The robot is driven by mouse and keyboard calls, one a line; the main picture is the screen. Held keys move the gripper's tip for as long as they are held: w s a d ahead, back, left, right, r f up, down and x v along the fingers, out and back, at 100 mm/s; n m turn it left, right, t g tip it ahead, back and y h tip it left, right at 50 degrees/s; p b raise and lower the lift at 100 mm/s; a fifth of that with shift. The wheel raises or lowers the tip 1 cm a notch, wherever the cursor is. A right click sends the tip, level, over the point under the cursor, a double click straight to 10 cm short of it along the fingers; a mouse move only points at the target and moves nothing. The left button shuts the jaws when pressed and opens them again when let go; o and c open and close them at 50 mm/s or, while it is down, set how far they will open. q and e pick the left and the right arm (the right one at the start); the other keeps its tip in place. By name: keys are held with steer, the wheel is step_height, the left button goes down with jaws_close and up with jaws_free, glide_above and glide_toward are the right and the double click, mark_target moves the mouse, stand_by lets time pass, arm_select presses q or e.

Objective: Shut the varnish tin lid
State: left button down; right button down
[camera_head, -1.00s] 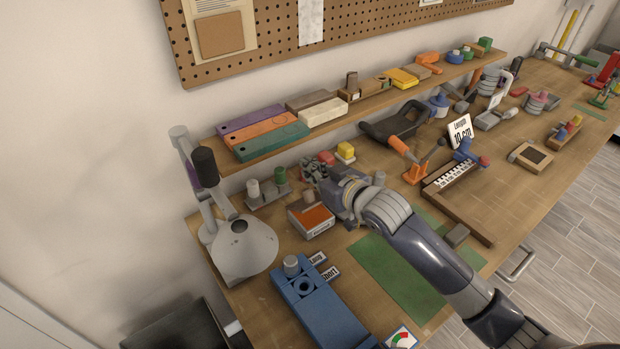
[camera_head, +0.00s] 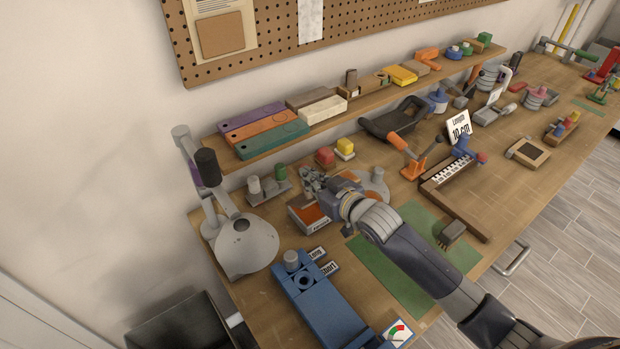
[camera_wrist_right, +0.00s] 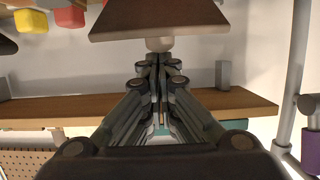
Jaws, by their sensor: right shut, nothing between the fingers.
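The object I take to be the varnish tin (camera_head: 297,217) is a low pale box with an orange surface, on the bench left of centre. My right gripper (camera_head: 313,181) is over its back edge, with its wrist covering the right side. In the right wrist view, the shut fingers (camera_wrist_right: 160,62) point at a pale knob (camera_wrist_right: 160,44) on the edge of a brown plate (camera_wrist_right: 160,20), probably the lid. The fingers hold nothing; whether they touch the knob is unclear. The lid's exact angle is hidden. My left gripper is out of view.
A grey lamp (camera_head: 245,245) stands left. A blue fixture (camera_head: 325,305) lies in front of the tin, and a green mat (camera_head: 395,275) is to its right. Small cylinders on a tray (camera_head: 268,193) sit behind left. A wooden shelf (camera_head: 375,99) runs along the wall.

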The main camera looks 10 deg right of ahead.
steer(key=shift+s+d+f+t+b, duration=0.1)
steer(key=shift+s+f+t+b, duration=0.25)
steer(key=shift+b, duration=0.55)
steer(key=b, duration=0.1)
steer(key=s+f+t+b, duration=0.1)
steer(key=b, duration=0.1)
steer(key=shift+s+d+f+y, duration=0.1)
steer(key=shift+d+y, duration=0.15)
steer(key=shift+y, duration=0.15)
steer(key=shift+s+d+f+t+b, duration=0.1)
steer(key=shift+s+f+t+b, duration=0.15)
steer(key=shift+t+b, duration=0.25)
steer(key=shift+s+d+r, duration=0.1)
steer(key=shift+s+d, duration=0.05)
steer(key=shift+s, duration=0.1)
steer(key=shift+s+d+f, duration=0.3)
steer(key=shift+s+f, duration=0.5)
steer(key=shift+f, duration=0.15)
steer(key=shift+r, duration=0.1)
